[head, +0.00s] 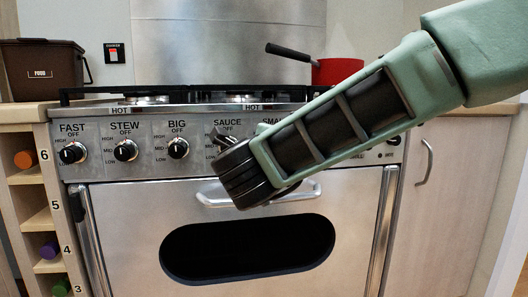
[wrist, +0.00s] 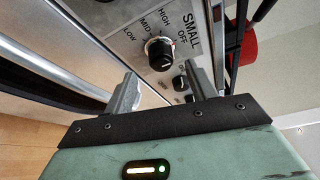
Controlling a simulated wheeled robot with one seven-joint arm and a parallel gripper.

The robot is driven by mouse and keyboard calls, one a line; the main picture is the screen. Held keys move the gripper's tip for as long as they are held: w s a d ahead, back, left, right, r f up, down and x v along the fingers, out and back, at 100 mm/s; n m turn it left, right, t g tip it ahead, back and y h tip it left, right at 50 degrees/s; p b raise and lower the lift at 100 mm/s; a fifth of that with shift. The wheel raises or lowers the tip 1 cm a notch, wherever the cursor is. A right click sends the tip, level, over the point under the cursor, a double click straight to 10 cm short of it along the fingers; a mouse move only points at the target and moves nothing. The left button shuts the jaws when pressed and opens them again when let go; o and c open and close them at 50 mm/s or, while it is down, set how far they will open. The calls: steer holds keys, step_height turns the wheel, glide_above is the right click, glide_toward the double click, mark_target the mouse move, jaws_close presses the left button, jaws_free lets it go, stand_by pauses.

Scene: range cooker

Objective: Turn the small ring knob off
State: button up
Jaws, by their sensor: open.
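The small ring knob (wrist: 160,53) is black with a pale rim, on the steel panel under the SMALL label (wrist: 190,30) in the wrist view. OFF, HIGH, MID and LOW are printed around it; I cannot tell clearly which one its pointer faces. My gripper (wrist: 163,84) is open and empty, its two fingers on either side below the knob in the picture, apart from it. In the head view my arm hides the small knob, and only part of the SMALL label (head: 270,122) shows; my gripper is mostly hidden there.
Another dark knob (wrist: 180,84) shows between my fingers. FAST (head: 73,153), STEW (head: 125,150) and BIG (head: 178,148) knobs line the panel at left. The oven door handle (head: 215,196) juts out below. A red pan (head: 338,71) sits on the hob.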

steer(key=s+a+r+p, duration=0.1)
steer(key=s+p, duration=0.1)
steer(key=s, duration=0.9)
steer(key=shift+s, duration=0.3)
steer(key=s+a+f+n+g+y+p, duration=0.2)
steer(key=s+f+n+g+y, duration=0.7)
steer(key=n, duration=1.1)
steer(key=s+d+f+n+g+h, duration=0.35)
steer(key=s+d+n, duration=0.2)
steer(key=d, duration=0.45)
steer(key=s+d+f+n+g+h, duration=0.3)
steer(key=s+d+f+n+g, duration=0.15)
steer(key=s+d, duration=0.4)
step_height(320, 180, up, 38)
steer(key=d+p, duration=0.2)
steer(key=p, duration=3.6)
steer(key=shift+w+f+m+p, duration=0.2)
steer(key=shift+w+m+p, duration=0.1)
steer(key=shift+w, duration=0.1)
